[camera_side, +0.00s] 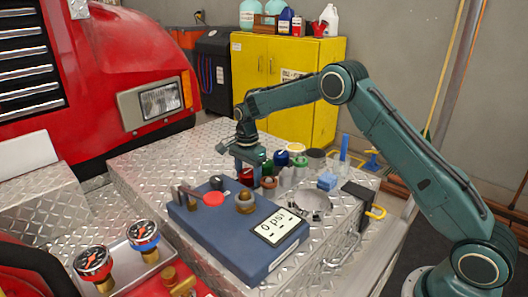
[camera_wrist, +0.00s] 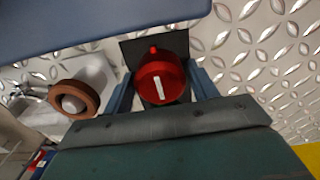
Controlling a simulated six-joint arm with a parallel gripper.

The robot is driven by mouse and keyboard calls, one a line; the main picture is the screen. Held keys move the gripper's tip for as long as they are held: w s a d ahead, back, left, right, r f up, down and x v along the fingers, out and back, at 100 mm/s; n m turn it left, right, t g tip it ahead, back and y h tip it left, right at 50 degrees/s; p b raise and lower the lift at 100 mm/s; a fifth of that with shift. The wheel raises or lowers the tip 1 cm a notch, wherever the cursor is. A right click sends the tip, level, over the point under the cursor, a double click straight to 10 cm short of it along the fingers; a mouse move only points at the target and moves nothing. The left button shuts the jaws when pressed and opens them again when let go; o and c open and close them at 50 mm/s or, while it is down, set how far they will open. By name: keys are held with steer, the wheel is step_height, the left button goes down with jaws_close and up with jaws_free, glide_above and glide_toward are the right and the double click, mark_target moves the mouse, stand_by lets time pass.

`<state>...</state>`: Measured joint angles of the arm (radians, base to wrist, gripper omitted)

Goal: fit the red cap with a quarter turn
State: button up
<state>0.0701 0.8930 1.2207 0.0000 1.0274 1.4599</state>
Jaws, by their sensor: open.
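In the wrist view the red cap (camera_wrist: 162,72) has a white stripe on top and a small tab on its rim. It sits over a dark square plate (camera_wrist: 137,50). My gripper (camera_wrist: 163,90) is open, with one blue finger on each side of the cap; I cannot tell whether they touch it. In the side view my gripper (camera_side: 248,168) points down behind the blue pump box (camera_side: 215,238), and the cap is mostly hidden there. The box has a brass port (camera_side: 245,203), a red round part (camera_side: 213,199) and a display (camera_side: 278,227) reading 0 psi.
A green cap (camera_side: 267,167) and a blue cap (camera_side: 281,158) stand close right of my gripper. A brown ring (camera_wrist: 73,101) lies left of it in the wrist view. Two gauges (camera_side: 93,262) are at the front left. Bare diamond plate (camera_side: 170,158) is free at the left.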

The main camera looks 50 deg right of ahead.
mark_target(248, 171)
steer(key=shift+c, duration=0.2)
steer(key=c, duration=0.7)
steer(key=shift+r, duration=4.55)
steer(key=shift+c, duration=0.2)
